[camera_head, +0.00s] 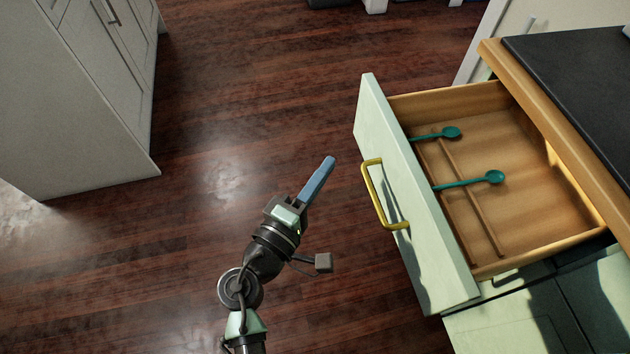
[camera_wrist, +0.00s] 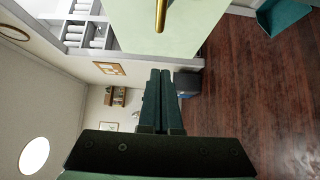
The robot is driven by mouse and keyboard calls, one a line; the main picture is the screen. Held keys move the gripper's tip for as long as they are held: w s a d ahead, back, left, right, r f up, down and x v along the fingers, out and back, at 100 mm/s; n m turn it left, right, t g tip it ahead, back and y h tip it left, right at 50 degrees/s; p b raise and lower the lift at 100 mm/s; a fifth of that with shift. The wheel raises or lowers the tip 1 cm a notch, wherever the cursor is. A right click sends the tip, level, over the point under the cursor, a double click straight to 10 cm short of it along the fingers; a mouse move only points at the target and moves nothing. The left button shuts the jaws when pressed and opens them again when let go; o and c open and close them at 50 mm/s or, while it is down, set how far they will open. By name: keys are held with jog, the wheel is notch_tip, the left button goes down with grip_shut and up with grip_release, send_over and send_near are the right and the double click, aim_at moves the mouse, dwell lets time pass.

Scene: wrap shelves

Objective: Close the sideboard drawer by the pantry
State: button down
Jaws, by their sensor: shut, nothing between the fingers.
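The sideboard drawer (camera_head: 414,205) is pulled open on the right of the head view, with a pale green front and a wooden inside. Its yellow handle (camera_head: 376,196) is on the front face. Two teal spoons (camera_head: 484,181) lie in it. My gripper (camera_head: 330,162) is shut and empty, to the left of the drawer front and apart from the handle. In the wrist view, the shut fingers (camera_wrist: 160,100) are in the middle, with a pale green panel (camera_wrist: 175,25) and a gold handle (camera_wrist: 160,14) at the top.
The sideboard's dark top (camera_head: 580,80) with a wooden edge is at the right. A white cabinet (camera_head: 85,95) stands at the left. Dark wooden floor (camera_head: 250,90) lies clear between them. Small dark and white objects (camera_head: 375,4) show at the far top.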

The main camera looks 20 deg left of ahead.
aim_at(369, 135)
jog(key=w+d, duration=0.1)
jog(key=w, duration=0.1)
jog(key=w+d, duration=0.1)
jog(key=w, duration=0.1)
jog(key=w+d, duration=0.1)
jog(key=w, duration=0.1)
jog(key=shift+w+d, duration=0.35)
jog(key=shift+d, duration=0.1)
jog(key=shift+d, duration=0.1)
